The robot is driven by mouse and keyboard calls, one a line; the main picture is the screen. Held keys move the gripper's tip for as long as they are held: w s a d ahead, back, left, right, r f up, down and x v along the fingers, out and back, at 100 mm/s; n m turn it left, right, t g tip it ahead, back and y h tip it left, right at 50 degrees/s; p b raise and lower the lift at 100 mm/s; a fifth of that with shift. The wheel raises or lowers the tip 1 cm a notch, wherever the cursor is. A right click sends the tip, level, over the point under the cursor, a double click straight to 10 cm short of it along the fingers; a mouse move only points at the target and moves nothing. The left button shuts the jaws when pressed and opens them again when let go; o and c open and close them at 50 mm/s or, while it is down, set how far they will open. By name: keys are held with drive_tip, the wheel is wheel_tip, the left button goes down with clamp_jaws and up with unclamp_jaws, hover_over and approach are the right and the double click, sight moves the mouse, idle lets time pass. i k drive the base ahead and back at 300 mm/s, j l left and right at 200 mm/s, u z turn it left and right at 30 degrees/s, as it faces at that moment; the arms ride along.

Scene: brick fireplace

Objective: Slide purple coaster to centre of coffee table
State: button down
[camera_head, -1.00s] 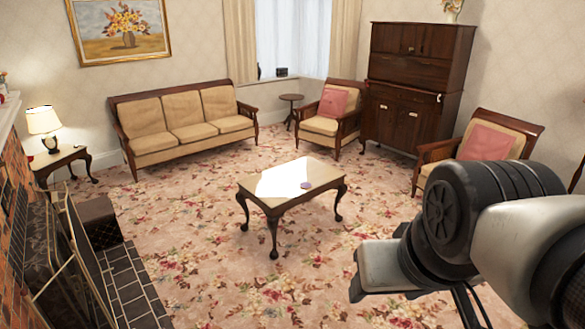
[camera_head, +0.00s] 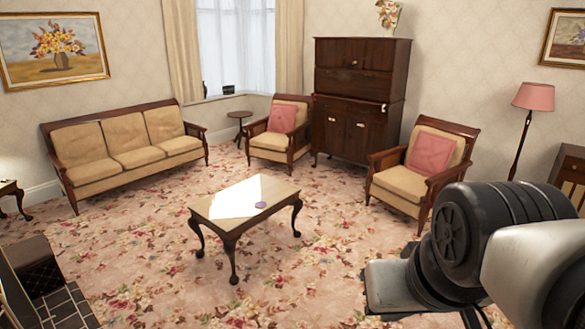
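The purple coaster (camera_head: 261,204) is a small flat disc lying on the coffee table. It is right of the middle of the tabletop, close to the edge of a bright sunlit patch. The coffee table (camera_head: 277,190) is wooden with curved legs and stands on the carpet in the middle of the room. Nothing else shows on its top. My arm shows at the lower right, well apart from the table. My gripper's fingers cannot be seen.
Floral carpet (camera_head: 330,262) lies clear around the coffee table. A sofa (camera_head: 125,150) stands behind left. Two armchairs (camera_head: 403,184) (camera_head: 278,135) and a dark cabinet (camera_head: 352,100) stand behind right. A tiled hearth (camera_head: 68,305) and dark box (camera_head: 30,262) are at lower left.

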sight(258, 204)
drive_tip(key=i, duration=4.15)
